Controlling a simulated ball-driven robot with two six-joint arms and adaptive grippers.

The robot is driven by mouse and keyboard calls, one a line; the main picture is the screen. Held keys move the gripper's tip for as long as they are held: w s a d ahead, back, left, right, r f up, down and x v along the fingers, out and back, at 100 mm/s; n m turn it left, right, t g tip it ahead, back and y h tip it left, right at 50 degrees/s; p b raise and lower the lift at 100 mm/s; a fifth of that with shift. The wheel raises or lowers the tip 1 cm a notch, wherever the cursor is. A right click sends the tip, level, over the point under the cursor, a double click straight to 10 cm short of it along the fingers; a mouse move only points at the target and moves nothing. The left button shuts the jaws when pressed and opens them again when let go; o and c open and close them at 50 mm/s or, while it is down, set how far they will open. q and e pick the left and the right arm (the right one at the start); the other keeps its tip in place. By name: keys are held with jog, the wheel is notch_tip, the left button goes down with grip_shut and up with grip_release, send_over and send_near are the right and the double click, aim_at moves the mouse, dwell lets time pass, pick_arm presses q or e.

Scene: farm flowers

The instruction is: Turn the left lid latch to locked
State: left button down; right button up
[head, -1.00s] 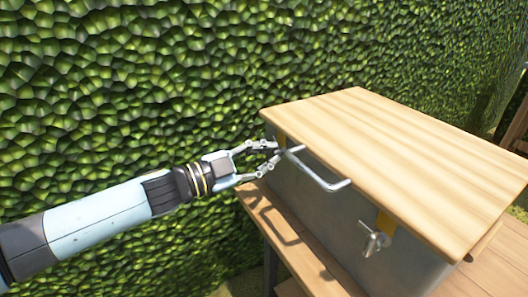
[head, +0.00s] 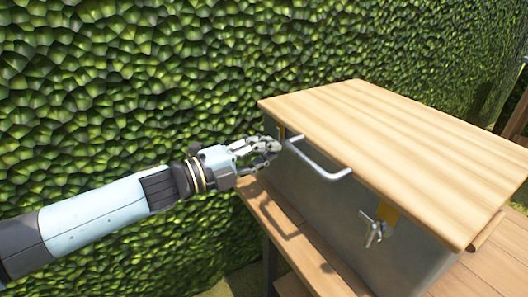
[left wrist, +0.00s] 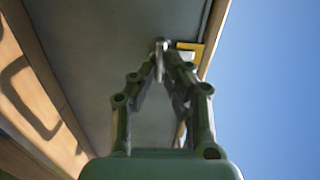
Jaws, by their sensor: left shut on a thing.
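The left lid latch (left wrist: 159,62) is a small metal piece on the front of the grey box, beside a yellow plate (left wrist: 190,47) under the lid. My left gripper (head: 274,147) is at the box's far left front corner, and its fingers are shut on the latch. In the left wrist view, the fingertips (left wrist: 164,52) meet around the latch. In the head view, the fingers hide the latch, and only a sliver of its yellow plate shows. My right gripper is not in view.
The box (head: 335,215) has a closed wooden lid (head: 390,155) and a metal handle (head: 320,166) close right of my gripper. A second latch (head: 374,231) hangs at the right. The box stands on a wooden bench (head: 262,203). A green hedge (head: 150,80) rises behind.

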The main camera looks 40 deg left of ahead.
pick_arm(q)
jog(key=shift+d+r+m, duration=0.1)
jog(key=shift+m, duration=0.3)
jog(key=c, duration=1.3)
grip_release()
jog(key=shift+w+d, duration=0.15)
jog(key=shift+o, duration=0.2)
jog(key=v, duration=1.2)
